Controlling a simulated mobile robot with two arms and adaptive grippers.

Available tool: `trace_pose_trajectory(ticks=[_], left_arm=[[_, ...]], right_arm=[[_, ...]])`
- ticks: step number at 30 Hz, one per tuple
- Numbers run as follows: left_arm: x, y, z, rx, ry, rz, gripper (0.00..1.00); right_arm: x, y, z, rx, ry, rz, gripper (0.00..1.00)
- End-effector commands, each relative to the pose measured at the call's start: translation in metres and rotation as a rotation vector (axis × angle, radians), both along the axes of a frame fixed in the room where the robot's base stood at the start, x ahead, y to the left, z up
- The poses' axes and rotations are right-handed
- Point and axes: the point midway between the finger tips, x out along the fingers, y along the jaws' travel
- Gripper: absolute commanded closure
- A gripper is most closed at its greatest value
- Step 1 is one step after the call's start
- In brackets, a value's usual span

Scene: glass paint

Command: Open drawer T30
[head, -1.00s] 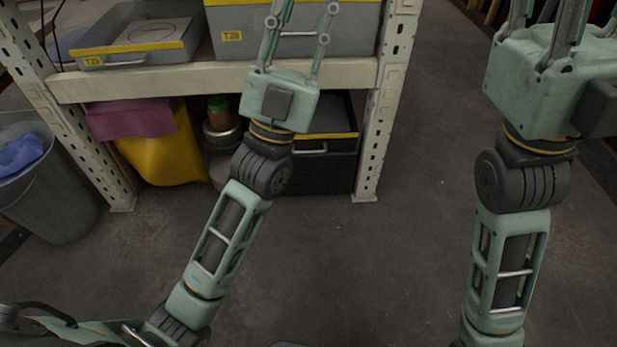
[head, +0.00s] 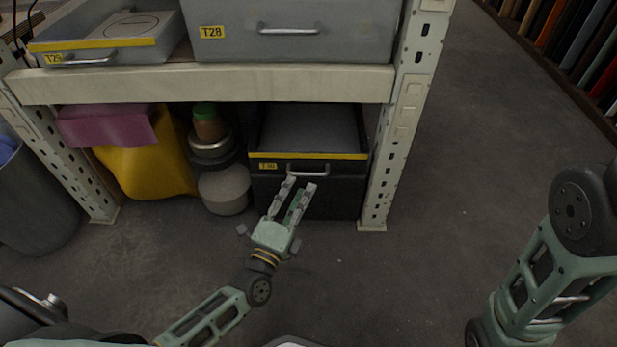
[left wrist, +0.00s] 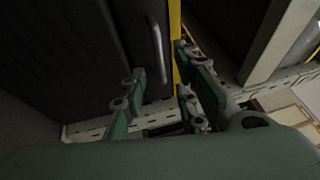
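Drawer T30 (head: 270,192) is a dark box with a yellow top edge and a metal handle (head: 322,172), under the shelf at its right end. Its open top shows a grey inside. My left gripper (head: 299,184) is open, its two fingers pointing up at the handle, close below it. In the left wrist view the handle (left wrist: 157,52) shows just beyond the spread fingers (left wrist: 160,95), nothing between them. Whether a finger touches the handle I cannot tell. My right gripper is out of view; only part of that arm shows at the right.
The shelf board (head: 210,84) and right post (head: 400,130) stand close around the drawer. Drawers T28 (head: 340,35) and T29 (head: 100,62) sit above. A grey canister (head: 224,190) stands to the left. The floor in front is clear.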

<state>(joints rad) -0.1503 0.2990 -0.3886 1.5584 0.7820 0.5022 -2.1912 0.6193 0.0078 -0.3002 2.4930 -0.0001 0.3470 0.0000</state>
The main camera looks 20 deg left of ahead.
Motion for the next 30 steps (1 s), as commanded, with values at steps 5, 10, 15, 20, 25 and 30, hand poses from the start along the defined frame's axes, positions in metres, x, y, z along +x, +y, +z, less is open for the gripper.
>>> trace_pose_trajectory(ticks=[5, 10, 15, 20, 25, 30], left_arm=[[0.03, -0.003, 0.002, -0.002, -0.005, 0.0, 0.72], [0.045, -0.005, 0.006, -0.001, -0.003, 0.001, 0.72], [0.049, -0.006, 0.008, -0.001, -0.001, 0.0, 0.72], [0.049, -0.006, 0.009, -0.001, -0.001, 0.0, 0.73], [0.048, -0.006, 0.009, -0.001, -0.001, 0.0, 0.88], [0.048, -0.006, 0.008, -0.001, -0.001, 0.0, 1.0]], right_arm=[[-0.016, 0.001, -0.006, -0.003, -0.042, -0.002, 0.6], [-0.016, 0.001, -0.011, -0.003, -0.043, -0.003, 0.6], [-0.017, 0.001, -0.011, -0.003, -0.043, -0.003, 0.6], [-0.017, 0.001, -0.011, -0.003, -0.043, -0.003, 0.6], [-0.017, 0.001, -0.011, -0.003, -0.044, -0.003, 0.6], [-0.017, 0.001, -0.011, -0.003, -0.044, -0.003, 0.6]])
